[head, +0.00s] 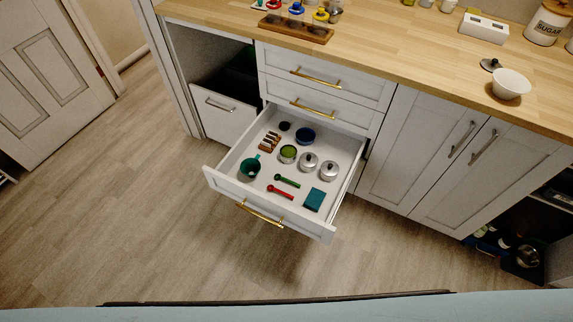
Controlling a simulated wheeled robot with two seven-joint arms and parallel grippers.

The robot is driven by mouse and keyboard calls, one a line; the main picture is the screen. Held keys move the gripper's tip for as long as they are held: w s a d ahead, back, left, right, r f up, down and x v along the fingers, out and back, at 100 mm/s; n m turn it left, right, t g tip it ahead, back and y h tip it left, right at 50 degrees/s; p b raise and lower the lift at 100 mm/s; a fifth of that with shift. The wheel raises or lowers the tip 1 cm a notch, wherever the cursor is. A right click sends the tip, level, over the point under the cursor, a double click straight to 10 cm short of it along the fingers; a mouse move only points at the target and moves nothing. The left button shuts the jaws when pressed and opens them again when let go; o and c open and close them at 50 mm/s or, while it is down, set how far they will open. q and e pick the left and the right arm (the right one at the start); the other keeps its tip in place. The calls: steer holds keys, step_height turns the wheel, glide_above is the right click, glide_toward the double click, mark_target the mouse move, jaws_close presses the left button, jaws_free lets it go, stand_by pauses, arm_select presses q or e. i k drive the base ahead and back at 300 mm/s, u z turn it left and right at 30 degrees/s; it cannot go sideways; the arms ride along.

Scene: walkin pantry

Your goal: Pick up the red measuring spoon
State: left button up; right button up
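The red measuring spoon (281,192) lies in the open drawer (236,189), near its front wall and a little left of its middle. A green measuring spoon (287,181) lies just behind it, close but apart. A green cup (250,168) stands to its left and a teal box-like item (314,200) lies to its right. Neither of my grippers shows in the head view.
The wooden countertop (400,50) holds a white bowl (511,84). The floor (150,220) before the drawer is clear.

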mark_target(270, 187)
steer(key=z, duration=1.15)
steer(key=k, duration=0.1)
steer(key=u, duration=0.9)
steer(key=i, duration=0.45)
steer(key=z, duration=0.6)
